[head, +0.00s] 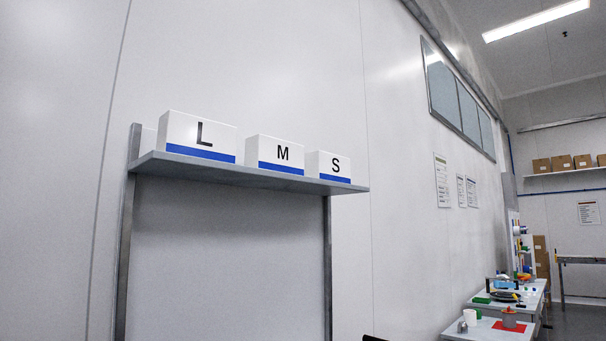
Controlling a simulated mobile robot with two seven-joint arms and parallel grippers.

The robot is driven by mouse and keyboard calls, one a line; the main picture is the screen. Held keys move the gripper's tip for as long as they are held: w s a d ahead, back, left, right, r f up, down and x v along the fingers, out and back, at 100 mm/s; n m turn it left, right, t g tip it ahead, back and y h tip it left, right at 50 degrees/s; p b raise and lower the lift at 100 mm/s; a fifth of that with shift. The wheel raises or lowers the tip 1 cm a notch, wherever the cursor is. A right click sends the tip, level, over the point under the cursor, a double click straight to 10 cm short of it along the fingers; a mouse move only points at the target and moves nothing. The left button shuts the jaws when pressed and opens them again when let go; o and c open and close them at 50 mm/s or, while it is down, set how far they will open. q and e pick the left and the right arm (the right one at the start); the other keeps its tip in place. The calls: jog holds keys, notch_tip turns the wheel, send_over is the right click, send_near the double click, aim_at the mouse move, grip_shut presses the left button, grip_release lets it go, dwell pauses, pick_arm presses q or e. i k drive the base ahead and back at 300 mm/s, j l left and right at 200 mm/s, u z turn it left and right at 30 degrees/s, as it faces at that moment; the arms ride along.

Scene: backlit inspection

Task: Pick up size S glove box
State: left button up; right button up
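The size S glove box (328,166) is a small white box with a blue band along its lower front and a black letter S. It stands at the right end of a high grey shelf (250,177). The M box (274,154) stands just left of it and is larger. The L box (197,136) is the largest and stands at the left end. Neither of my grippers shows clearly in the head view. A small dark shape at the bottom edge is too cut off to identify.
Grey posts (327,265) carry the shelf against a white wall. At the lower right, a bench (490,332) holds a white cup, a red mat and other items. Brown cartons (562,163) sit on a far shelf. Some floor shows at far right.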

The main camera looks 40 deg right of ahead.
aim_at(319, 164)
jog(key=l+u, duration=0.2)
jog(key=l, duration=0.2)
jog(key=k+l+u, duration=0.25)
jog(key=l, duration=0.15)
jog(key=k+l+u, duration=0.1)
jog(key=l, duration=0.3)
jog(key=k+l+u, duration=0.1)
jog(key=l, duration=0.3)
